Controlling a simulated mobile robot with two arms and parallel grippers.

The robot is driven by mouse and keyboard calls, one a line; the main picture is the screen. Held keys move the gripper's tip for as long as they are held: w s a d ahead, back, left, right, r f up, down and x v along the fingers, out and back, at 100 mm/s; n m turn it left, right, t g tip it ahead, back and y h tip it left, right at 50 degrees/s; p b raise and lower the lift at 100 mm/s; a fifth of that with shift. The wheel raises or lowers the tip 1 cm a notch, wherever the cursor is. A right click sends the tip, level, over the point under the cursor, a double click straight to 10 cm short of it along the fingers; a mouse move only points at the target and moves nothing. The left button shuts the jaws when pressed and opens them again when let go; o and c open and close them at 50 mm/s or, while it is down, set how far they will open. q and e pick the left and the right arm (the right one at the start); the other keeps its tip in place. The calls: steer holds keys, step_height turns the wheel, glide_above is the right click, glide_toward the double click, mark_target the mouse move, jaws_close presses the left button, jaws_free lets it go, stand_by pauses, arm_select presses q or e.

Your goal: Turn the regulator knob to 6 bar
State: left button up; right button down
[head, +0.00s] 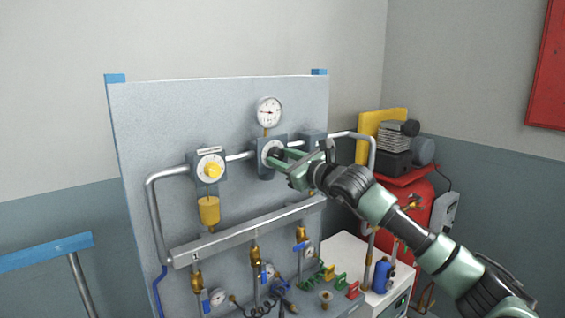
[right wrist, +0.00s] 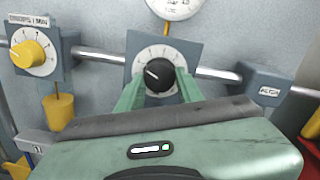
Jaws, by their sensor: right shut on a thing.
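The black regulator knob (right wrist: 160,74) sits on a white numbered dial (right wrist: 142,58) on a grey-blue block (head: 265,144). A white line on the knob points to the upper left in the right wrist view. My right gripper (head: 272,156) reaches in from the right, its green fingers on either side of the knob and shut on it. A round pressure gauge (head: 269,111) stands above the block; its thin needle is too small to read. My left gripper is not in view.
A yellow knob (head: 213,170) on a second dial is to the left, above a yellow cup (head: 209,211). A filter block (right wrist: 262,87) is to the right. Pipes and a manifold bar (head: 240,235) cross the panel (head: 150,120). A red compressor (head: 410,195) stands at right.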

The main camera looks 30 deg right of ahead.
steer(key=m+b, duration=0.7)
steer(key=b, duration=0.1)
steer(key=shift+a+f, duration=0.1)
steer(key=shift+f, duration=0.05)
steer(key=m+b, duration=0.1)
steer(key=m, duration=0.2)
steer(key=shift+m, duration=0.4)
steer(key=m+b, duration=0.1)
steer(key=m, duration=0.2)
steer(key=shift+m, duration=0.4)
steer(key=m, duration=0.3)
steer(key=shift+r+m, duration=0.25)
steer(key=shift+m, duration=0.05)
steer(key=m+p, duration=0.1)
steer(key=m, duration=0.2)
steer(key=shift+r+m, duration=0.1)
steer(key=shift+m, duration=0.2)
steer(key=m+p, duration=0.2)
steer(key=m, duration=0.2)
steer(key=shift+m+p, duration=0.3)
